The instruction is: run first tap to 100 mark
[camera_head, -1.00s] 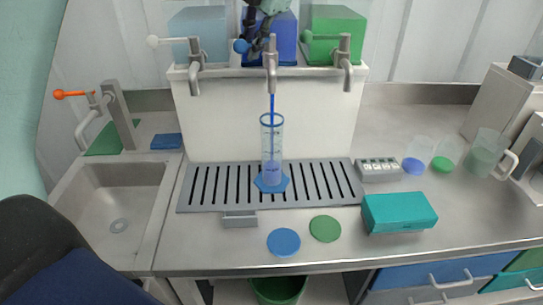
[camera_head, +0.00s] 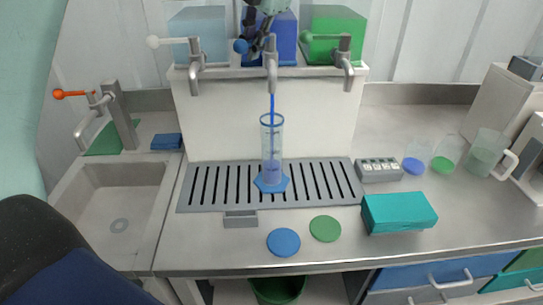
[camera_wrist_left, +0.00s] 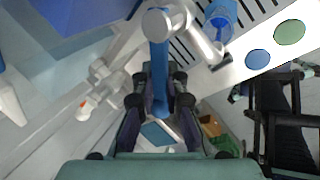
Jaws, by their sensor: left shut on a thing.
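A clear measuring cylinder (camera_head: 272,140) with a blue rim and blue hexagonal foot stands upright on the grey slotted drip tray (camera_head: 205,205). It stands under the middle tap (camera_head: 271,72), and a blue stream runs from that tap into it. Bluish liquid fills its lower part; the graduation marks are too small to read. The middle tap's blue lever (camera_head: 241,46) shows its round end beside my left gripper (camera_head: 258,46). In the left wrist view, my left gripper (camera_wrist_left: 158,75) is shut on the blue lever (camera_wrist_left: 160,88).
A white-lever tap (camera_head: 195,72) and a green-lever tap (camera_head: 344,68) flank the middle one. A sink (camera_head: 118,195) lies left. A blue disc (camera_head: 283,242), a green disc (camera_head: 325,228) and a teal box (camera_head: 399,212) lie in front. A counter block (camera_head: 379,170) stands right of the tray.

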